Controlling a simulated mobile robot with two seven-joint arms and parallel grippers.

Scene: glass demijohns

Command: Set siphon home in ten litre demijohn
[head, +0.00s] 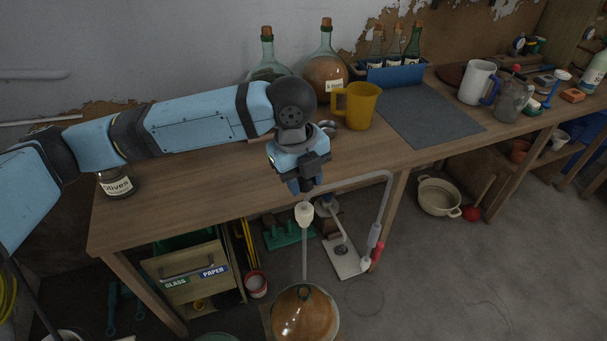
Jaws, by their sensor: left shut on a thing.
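My left gripper (306,187) points down past the front edge of the workbench and is shut on the siphon. The siphon has a pale bung (304,214) just below the fingers and a straight clear tube (305,250) running down from it. Its other limb (385,203) arches right and hangs down beside a red piece. Below is a glass demijohn (304,320) with amber contents, cut off by the bottom of the head view. The tube's lower end meets its top in the picture; I cannot tell whether it is inside the neck. No size label shows. My right gripper is out of view.
On the workbench (205,188) stand a green demijohn (267,69), an amber-filled demijohn (326,73), a yellow jug (357,106) and an olives jar (116,184). A cream pot (438,196) stands on the floor at right. Bare floor (460,280) lies right of the lower demijohn.

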